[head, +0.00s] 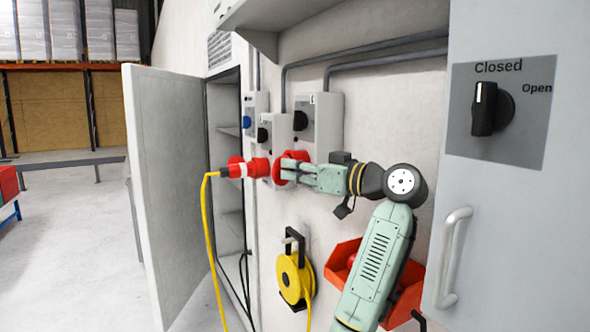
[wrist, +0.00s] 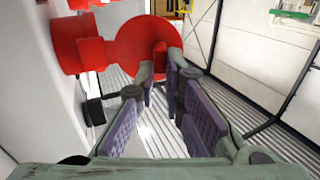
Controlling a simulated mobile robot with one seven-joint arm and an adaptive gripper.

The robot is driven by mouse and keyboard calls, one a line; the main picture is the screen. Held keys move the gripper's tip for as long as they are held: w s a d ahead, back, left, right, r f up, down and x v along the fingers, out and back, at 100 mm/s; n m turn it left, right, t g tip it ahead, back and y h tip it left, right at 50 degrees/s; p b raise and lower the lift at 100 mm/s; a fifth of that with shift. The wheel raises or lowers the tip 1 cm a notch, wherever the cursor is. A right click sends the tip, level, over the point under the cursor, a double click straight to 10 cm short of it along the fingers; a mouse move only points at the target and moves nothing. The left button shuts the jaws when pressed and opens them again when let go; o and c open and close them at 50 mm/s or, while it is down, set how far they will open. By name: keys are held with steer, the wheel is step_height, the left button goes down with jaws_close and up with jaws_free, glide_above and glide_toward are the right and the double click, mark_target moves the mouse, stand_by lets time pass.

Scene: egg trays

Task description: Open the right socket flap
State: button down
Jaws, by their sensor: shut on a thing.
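The right socket flap (wrist: 140,35) is a round red disc with a small tab. In the wrist view it stands out at an angle from the red socket body (wrist: 68,45) on the wall. My gripper (wrist: 161,75) is shut on the flap's tab, with the fingertips on either side of it. In the head view my gripper (head: 287,171) reaches left along the wall to the red right socket flap (head: 302,155), below a grey switch box (head: 326,112). The fingers hide part of the flap and socket there.
A red plug with a yellow cable (head: 208,230) sits in the left socket (head: 259,167). An open cabinet door (head: 178,190) stands further left. A yellow cable reel (head: 294,278) and a red bin (head: 341,262) are below. A handled grey cabinet (head: 500,220) is at right.

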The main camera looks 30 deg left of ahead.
steer(key=c, duration=1.7)
jaws_free()
step_height(320, 180, up, 10)
steer(key=shift+r, duration=0.1)
